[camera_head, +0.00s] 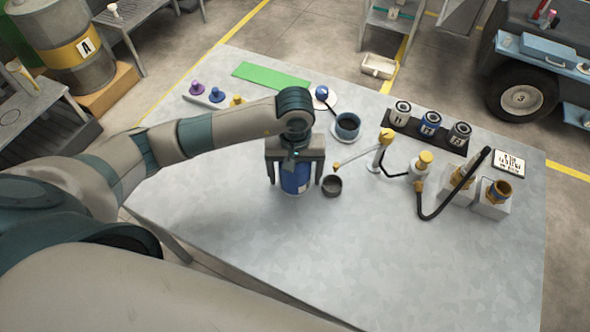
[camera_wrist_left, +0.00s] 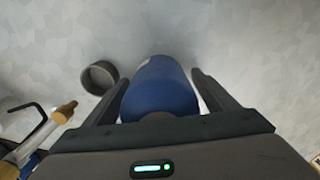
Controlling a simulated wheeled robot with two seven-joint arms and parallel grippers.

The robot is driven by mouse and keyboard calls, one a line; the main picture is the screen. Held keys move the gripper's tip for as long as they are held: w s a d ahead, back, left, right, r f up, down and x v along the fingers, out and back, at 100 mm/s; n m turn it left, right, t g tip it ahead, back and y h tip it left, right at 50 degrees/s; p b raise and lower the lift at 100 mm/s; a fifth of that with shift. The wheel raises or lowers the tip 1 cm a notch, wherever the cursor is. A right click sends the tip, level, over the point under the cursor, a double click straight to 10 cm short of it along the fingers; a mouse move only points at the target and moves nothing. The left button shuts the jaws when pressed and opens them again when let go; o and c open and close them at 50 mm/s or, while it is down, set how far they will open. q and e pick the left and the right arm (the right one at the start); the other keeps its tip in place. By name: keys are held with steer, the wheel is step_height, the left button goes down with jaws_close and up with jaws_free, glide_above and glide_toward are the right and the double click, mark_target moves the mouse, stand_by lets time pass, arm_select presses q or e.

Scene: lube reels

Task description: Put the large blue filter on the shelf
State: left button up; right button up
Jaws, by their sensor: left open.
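The large blue filter (camera_head: 295,180) stands upright on the grey table, a blue cylinder partly covered by my gripper. My left gripper (camera_head: 294,182) is directly above it, pointing down, with one finger on each side of it. In the left wrist view the filter (camera_wrist_left: 161,88) lies between the two fingers of the gripper (camera_wrist_left: 160,95), with a gap visible on the right side. The jaws are open. The filter's top is hidden by the gripper. The shelf cannot be made out with certainty. My right gripper is not in view.
A small dark cup (camera_head: 332,186) stands close to the right of the filter and also shows in the left wrist view (camera_wrist_left: 99,78). The table front is clear.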

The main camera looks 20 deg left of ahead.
arm_select(q)
steer(key=shift+r, duration=0.1)
steer(key=shift+r, duration=0.35)
step_height(320, 180, up, 10)
steer(key=b, duration=0.3)
steer(key=shift+r+b, duration=0.3)
steer(key=shift+r, duration=0.35)
steer(key=shift+o, duration=0.4)
